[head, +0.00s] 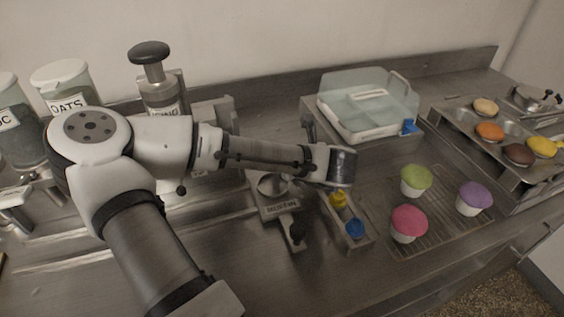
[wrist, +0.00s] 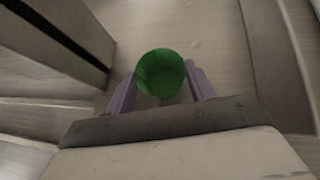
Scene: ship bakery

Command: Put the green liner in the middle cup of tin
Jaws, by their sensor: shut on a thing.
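My gripper (wrist: 160,92) is shut on the green liner (wrist: 160,72), a round dark green cup between its two purple-grey fingers in the wrist view. The liner's open side faces the camera and looks empty. Bare metal surface shows beyond it. In the head view my arm reaches across the counter, and neither the fingers nor the liner can be made out. I cannot identify the tin with certainty in either view.
A wire rack (head: 440,222) holds green, purple and pink-topped cups. A raised tray (head: 511,150) of coloured pastries stands right. A clear-lidded box (head: 370,105), a narrow tray (head: 362,240) with yellow and blue pieces, and a labelled metal device (head: 284,207) stand near my arm. Jars stand left.

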